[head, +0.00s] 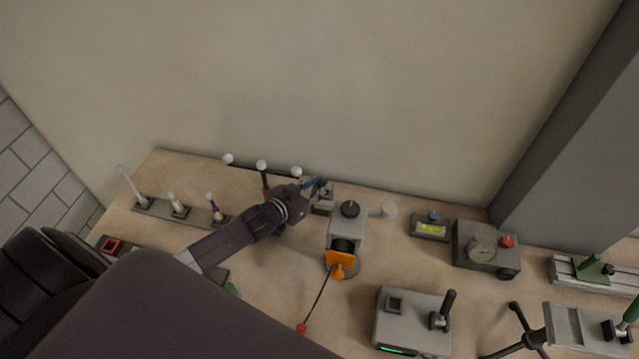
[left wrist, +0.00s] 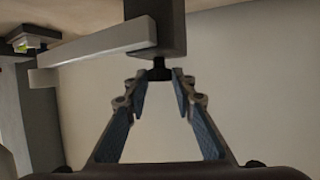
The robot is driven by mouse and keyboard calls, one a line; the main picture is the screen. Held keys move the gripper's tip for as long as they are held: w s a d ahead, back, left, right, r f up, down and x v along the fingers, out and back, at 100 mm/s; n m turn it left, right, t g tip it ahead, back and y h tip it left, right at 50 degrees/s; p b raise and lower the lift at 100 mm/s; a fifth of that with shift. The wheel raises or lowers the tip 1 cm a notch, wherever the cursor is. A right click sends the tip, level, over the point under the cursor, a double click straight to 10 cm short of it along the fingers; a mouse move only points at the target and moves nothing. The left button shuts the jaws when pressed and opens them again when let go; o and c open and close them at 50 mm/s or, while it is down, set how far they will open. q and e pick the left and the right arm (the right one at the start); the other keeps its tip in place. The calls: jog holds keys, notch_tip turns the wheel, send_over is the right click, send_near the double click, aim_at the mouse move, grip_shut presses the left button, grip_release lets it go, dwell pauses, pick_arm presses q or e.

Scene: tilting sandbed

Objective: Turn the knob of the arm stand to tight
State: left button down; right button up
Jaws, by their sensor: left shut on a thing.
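The arm stand (left wrist: 155,22) shows in the left wrist view as a dark grey block with a pale bar (left wrist: 95,45) reaching left. Its small black knob (left wrist: 160,73) sticks out below the block. My left gripper (left wrist: 161,76) has its blue-padded fingers on both sides of the knob, shut on it. In the head view my left gripper (head: 316,184) reaches the stand from the left, behind the grey instrument. The knob is largely hidden there by the fingers. I cannot read any tight or loose mark. My right gripper is not in view.
A grey instrument with an orange part (head: 341,263) stands just right of my left gripper. White-balled rods (head: 261,165) stand close behind my left forearm. A gauge box (head: 486,246) and a grey box with a lever (head: 413,318) stand farther right. The wall is close behind.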

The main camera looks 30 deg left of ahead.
pick_arm(q)
jog(key=c, duration=1.6)
grip_release()
jog(key=shift+s, duration=0.3)
jog(key=v, duration=1.1)
jog(key=shift+s+r, duration=0.15)
jog(key=shift+r, duration=0.15)
jog(key=shift+c, duration=0.3)
